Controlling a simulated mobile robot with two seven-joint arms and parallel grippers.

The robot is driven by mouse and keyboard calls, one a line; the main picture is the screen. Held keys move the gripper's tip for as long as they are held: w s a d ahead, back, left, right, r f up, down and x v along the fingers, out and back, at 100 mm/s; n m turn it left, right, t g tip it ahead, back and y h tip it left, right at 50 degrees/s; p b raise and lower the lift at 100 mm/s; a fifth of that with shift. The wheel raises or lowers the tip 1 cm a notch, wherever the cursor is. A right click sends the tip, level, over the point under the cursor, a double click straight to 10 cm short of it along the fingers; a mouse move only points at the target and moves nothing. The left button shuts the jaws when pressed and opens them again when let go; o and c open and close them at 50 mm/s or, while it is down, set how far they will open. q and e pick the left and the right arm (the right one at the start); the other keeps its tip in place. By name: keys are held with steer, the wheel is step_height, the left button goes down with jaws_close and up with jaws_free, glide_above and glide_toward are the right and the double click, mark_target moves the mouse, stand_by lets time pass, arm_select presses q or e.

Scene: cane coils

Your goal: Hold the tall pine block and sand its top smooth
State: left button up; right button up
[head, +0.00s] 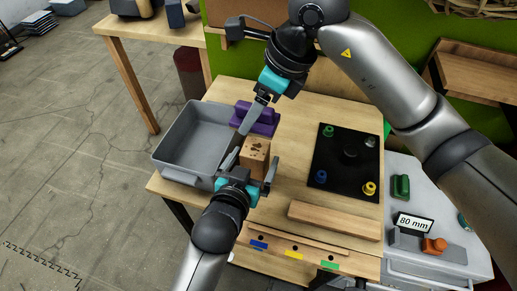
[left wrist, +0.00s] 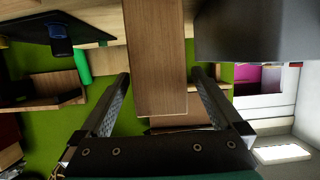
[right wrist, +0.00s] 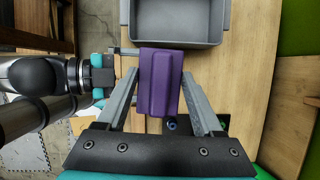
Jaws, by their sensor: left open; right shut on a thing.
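The pine block (head: 256,150) stands on the table with dark marks on its upper face. My left gripper (head: 254,163) is open, with one finger on each side of the block. In the left wrist view the block (left wrist: 158,60) fills most of the gap between the fingers. A purple block with a ridged top (head: 264,117) is just behind the pine block. My right gripper (head: 246,122) is shut on it; it also shows between the fingers in the right wrist view (right wrist: 160,85). Whether the purple block touches the table is unclear.
A grey tray (head: 170,140) is close at the left. A black board with coloured knobs (head: 323,155) lies at the right, and a loose wooden plank (head: 334,220) lies in front of it. A grey unit with an "80 mm" sign (head: 414,223) stands further right.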

arm_select(q)
steer(key=shift+x, duration=2.2)
steer(key=c, duration=1.5)
steer(key=o, duration=1.3)
steer(key=shift+o, duration=0.2)
steer(key=c, duration=0.9)
